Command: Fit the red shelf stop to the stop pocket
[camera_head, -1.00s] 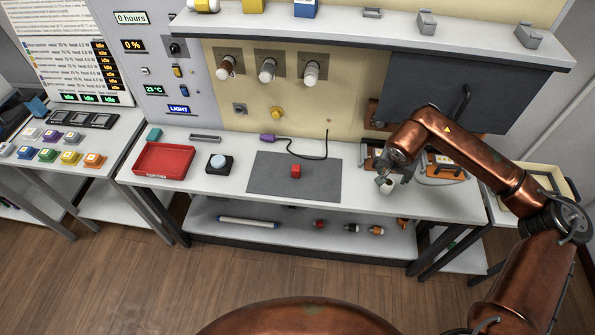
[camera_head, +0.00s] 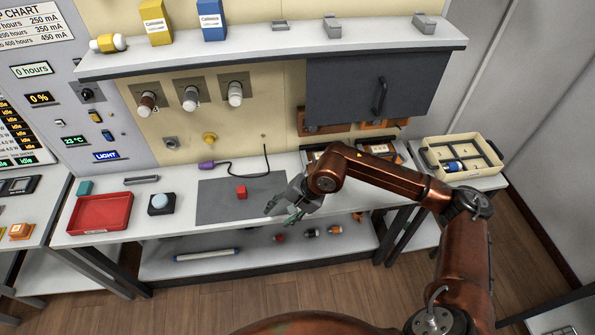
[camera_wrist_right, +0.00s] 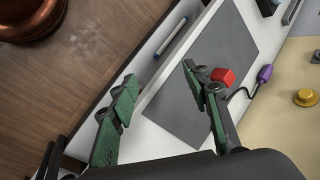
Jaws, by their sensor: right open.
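The red shelf stop appears to be the small red block (camera_head: 241,192) lying on the grey mat (camera_head: 215,210) on the bench. It also shows in the right wrist view (camera_wrist_right: 223,76), just beyond one finger. My right gripper (camera_head: 282,214) is open and empty, near the mat's front right corner, to the right of the block and apart from it. Its two green-padded fingers are spread in the right wrist view (camera_wrist_right: 158,76). I cannot tell which part is the stop pocket. My left gripper is not in view.
A red tray (camera_head: 100,232) and a black box with a pale round button (camera_head: 161,204) stand left of the mat. A purple-ended cable (camera_head: 206,166) lies behind it. A grey cabinet (camera_head: 345,92) hangs above the bench at right. A lower shelf (camera_head: 160,266) holds a white tube.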

